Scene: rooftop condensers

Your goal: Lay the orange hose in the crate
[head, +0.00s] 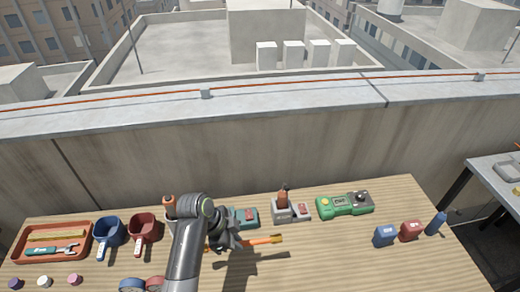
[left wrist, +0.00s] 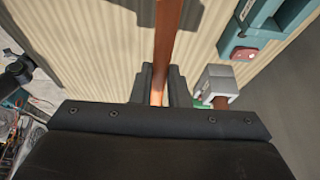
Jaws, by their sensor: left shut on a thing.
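The orange hose (head: 263,240) shows as a short, straight orange length with a yellowish end, sticking out to the right of my left gripper (head: 226,240). A shadow on the bench below it suggests it is held above the top. In the left wrist view the hose (left wrist: 168,38) runs between the two dark fingers of my left gripper (left wrist: 159,90), which is shut on it. My arm and gripper hide its left part in the head view. I cannot make out a clear crate; a shallow orange-red tray (head: 86,244) sits at the far left. My right gripper is out of view.
A blue mug (head: 108,232) and a red mug (head: 143,226) stand beside the tray. Behind the gripper are a teal device (head: 246,217), a grey stand (head: 290,212) and a green meter (head: 337,207). Blue and red containers stand at right. The front right bench is clear.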

